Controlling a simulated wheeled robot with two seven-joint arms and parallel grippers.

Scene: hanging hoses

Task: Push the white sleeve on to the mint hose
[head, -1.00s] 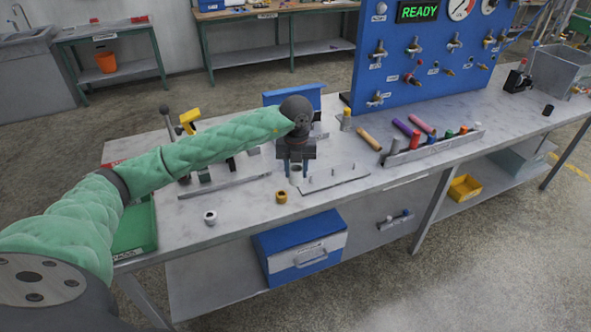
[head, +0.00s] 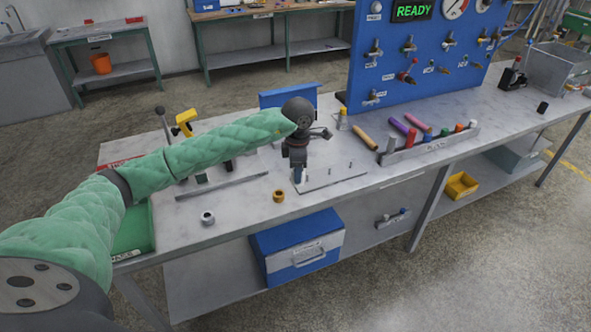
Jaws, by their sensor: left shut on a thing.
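My left gripper (head: 298,177) points down over the middle of the bench, near the front edge of a flat plate with pegs. It is shut on a small pale piece, which looks like the white sleeve; the fingers hide most of it now. A separate whitish-grey ring (head: 208,217) stands on the bench to the left, near the front edge. I cannot make out a mint hose; the mint-green padding is on my own left arm. My right gripper is out of view.
A brown ring (head: 279,196) stands left of the gripper. A rack (head: 430,148) with coloured cylinders and loose tubes lies to the right, before the blue valve panel (head: 425,60). A green tray (head: 135,235) is at the left end. The bench front is mostly clear.

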